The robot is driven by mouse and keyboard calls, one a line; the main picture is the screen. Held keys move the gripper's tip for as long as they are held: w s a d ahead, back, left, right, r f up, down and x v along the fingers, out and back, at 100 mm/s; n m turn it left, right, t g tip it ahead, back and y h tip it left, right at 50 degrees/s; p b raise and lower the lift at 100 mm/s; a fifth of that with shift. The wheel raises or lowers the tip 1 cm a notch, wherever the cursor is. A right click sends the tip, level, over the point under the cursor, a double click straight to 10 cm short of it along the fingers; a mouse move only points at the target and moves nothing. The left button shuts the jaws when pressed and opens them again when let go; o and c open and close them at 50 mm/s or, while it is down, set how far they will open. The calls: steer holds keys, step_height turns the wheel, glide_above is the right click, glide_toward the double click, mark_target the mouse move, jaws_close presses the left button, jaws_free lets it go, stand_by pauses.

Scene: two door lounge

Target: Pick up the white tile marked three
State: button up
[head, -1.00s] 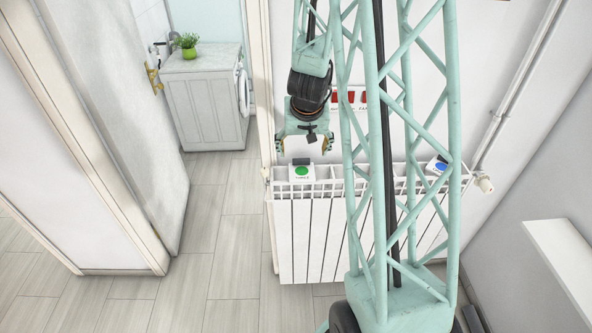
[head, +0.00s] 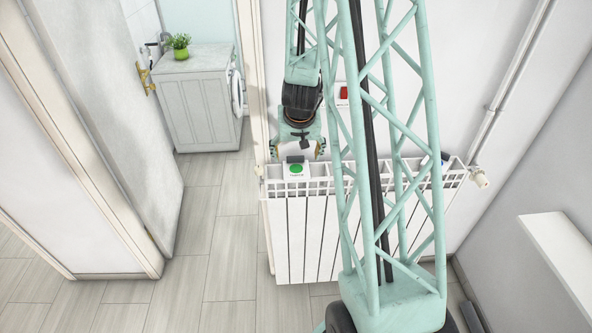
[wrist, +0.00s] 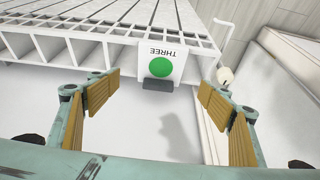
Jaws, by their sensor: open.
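The white tile marked THREE (head: 296,172), with a green disc, rests on the radiator top near its left end. A dark grey block sits at its wall-side edge. In the wrist view the tile (wrist: 174,54) appears upside down, beyond and between my fingers. My gripper (head: 297,152) is open and empty, just above the tile on its wall side, with a finger toward each side. In the wrist view my gripper (wrist: 159,85) shows its two tan-padded fingers wide apart, not touching the tile.
The white radiator (head: 290,235) stands against the wall. Another tile with blue (head: 443,164) is at its right end, mostly hidden by my arm. A red sign (head: 343,93) is on the wall. An open door and a washing machine (head: 200,105) with a plant are at left.

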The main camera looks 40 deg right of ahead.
mark_target(296, 167)
steer(key=shift+x, duration=1.45)
steer(key=shift+x, duration=2.65)
steer(key=shift+a, duration=0.1)
steer(key=c, duration=0.9)
